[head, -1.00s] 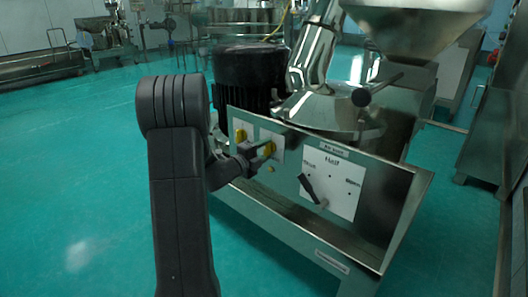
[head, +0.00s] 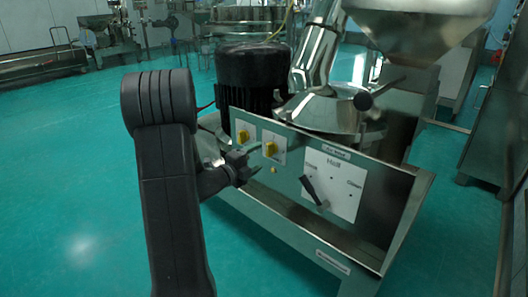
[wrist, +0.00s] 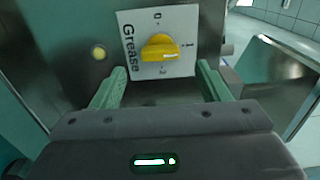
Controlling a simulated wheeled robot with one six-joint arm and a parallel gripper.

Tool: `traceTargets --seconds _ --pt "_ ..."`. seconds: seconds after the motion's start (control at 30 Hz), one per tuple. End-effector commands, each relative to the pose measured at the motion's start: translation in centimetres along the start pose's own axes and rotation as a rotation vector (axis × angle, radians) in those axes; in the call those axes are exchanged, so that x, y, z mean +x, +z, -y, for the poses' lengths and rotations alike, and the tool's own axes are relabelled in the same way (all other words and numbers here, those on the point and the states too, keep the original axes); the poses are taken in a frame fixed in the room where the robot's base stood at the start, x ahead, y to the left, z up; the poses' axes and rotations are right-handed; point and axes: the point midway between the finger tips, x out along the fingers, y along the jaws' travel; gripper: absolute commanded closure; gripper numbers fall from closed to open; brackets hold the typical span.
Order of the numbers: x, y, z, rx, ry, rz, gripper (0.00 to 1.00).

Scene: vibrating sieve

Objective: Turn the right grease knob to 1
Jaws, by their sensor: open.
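The right grease knob (head: 269,149) is yellow and sits on a white plate on the machine's front panel. In the wrist view the knob (wrist: 160,47) lies with its long axis across the picture, in line with the mark at the right of the plate; a 0 shows at the top. The plate's word "Grease" reads sideways. My gripper (head: 253,162) is open and empty, just in front of and left of the knob, apart from it. In the wrist view my gripper's fingers (wrist: 160,87) stand wide apart, below the knob in the picture.
A second yellow knob (head: 243,136) is to the left. A small yellow button (head: 274,170) is below the right knob. A larger plate with a dark lever (head: 314,191) is to the right. A black motor (head: 250,78) stands behind the panel. The floor at left is clear.

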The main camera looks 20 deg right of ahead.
Motion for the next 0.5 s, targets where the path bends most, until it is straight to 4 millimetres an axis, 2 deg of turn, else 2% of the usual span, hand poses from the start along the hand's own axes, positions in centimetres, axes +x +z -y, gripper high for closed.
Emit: traceTargets --seconds 0.03,0.2,0.33,0.5 --pt "-1.4 0.1 0.3 -0.002 0.002 0.004 0.31" --pt "-5.0 0.1 0.2 -0.001 0.002 0.003 0.31" --pt "-6.9 0.1 0.1 -0.001 0.002 0.002 0.31" --pt "-8.2 0.0 0.0 0.0 0.001 0.0 0.31"
